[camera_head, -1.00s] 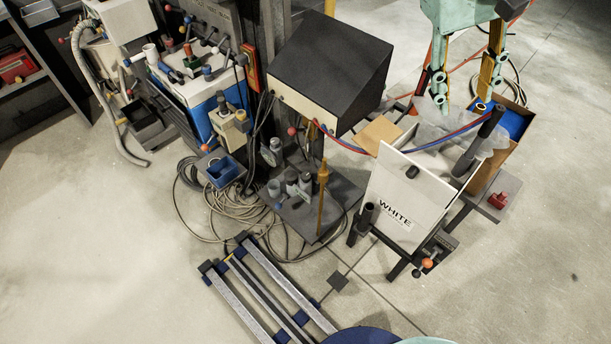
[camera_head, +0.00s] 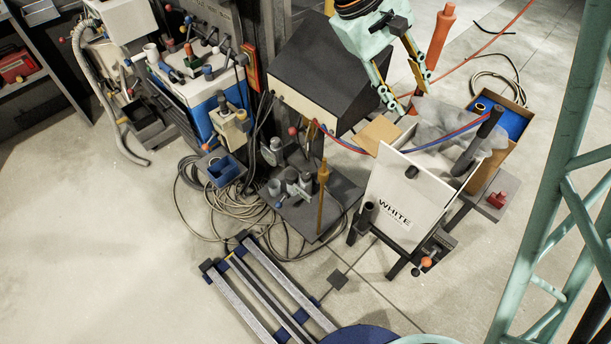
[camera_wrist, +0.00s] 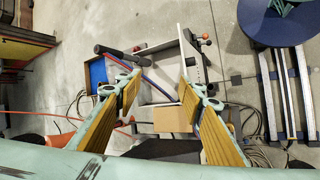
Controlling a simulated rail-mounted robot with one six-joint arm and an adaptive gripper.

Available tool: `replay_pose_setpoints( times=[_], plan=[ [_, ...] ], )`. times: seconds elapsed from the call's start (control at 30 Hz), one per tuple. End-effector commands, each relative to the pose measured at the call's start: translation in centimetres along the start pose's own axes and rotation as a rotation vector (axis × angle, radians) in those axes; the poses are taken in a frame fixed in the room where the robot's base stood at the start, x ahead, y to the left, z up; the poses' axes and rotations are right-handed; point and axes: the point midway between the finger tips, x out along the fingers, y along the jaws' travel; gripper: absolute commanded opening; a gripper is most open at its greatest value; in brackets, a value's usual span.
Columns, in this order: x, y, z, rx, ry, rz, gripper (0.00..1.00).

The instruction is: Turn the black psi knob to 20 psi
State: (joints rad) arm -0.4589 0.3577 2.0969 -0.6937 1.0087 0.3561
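A small black knob (camera_head: 411,171) stands on the white panel (camera_head: 400,200) marked "WHITE". No psi scale or number is legible, so I cannot tell whether this is the psi knob or where it is set. My gripper (camera_head: 409,99) hangs above and behind the panel, over the cardboard flap, apart from the knob. In the wrist view my gripper (camera_wrist: 158,86) is open and empty, its two yellow-padded fingers spread apart. The white panel and box lie beyond the fingertips there.
A black-topped sloped cabinet (camera_head: 330,75) stands left of my gripper. Red and blue hoses (camera_head: 440,142) cross above the white panel. A thick black bar (camera_head: 478,140) and an open box with blue inside (camera_head: 505,115) are to the right. Cables lie on the floor at left.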

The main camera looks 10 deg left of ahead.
Motion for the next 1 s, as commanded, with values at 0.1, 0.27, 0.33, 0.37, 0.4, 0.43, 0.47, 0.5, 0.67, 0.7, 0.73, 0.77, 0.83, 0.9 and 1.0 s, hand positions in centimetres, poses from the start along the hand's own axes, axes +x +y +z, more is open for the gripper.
replay_pose_setpoints(
  times=[0.1,0.27,0.33,0.37,0.4,0.43,0.47,0.5,0.67,0.7,0.73,0.77,0.83,0.9,1.0],
  plan=[
    [0.6,-1.0,-1.6,-0.047,-0.015,0.032,0.36],
    [1.4,-2.3,-3.6,-0.108,-0.031,0.076,0.36],
    [1.8,-2.9,-4.5,-0.133,-0.039,0.096,0.36],
    [1.9,-3.1,-4.9,-0.144,-0.041,0.105,0.36],
    [2.1,-3.4,-5.4,-0.158,-0.045,0.116,0.36],
    [2.2,-3.8,-5.8,-0.169,-0.047,0.125,0.36],
    [2.4,-4.0,-6.2,-0.181,-0.049,0.134,0.36],
    [2.6,-4.4,-6.7,-0.196,-0.053,0.145,0.36],
    [3.4,-5.9,-8.6,-0.253,-0.065,0.193,0.36],
    [3.6,-6.4,-9.1,-0.268,-0.068,0.205,0.36],
    [3.7,-6.7,-9.5,-0.279,-0.069,0.214,0.36],
    [3.9,-7.0,-9.9,-0.291,-0.071,0.223,0.36],
    [4.2,-7.8,-10.7,-0.316,-0.076,0.244,0.36],
    [4.6,-8.5,-11.6,-0.341,-0.080,0.266,0.36],
    [5.1,-9.7,-12.8,-0.378,-0.084,0.298,0.36]
  ],
)
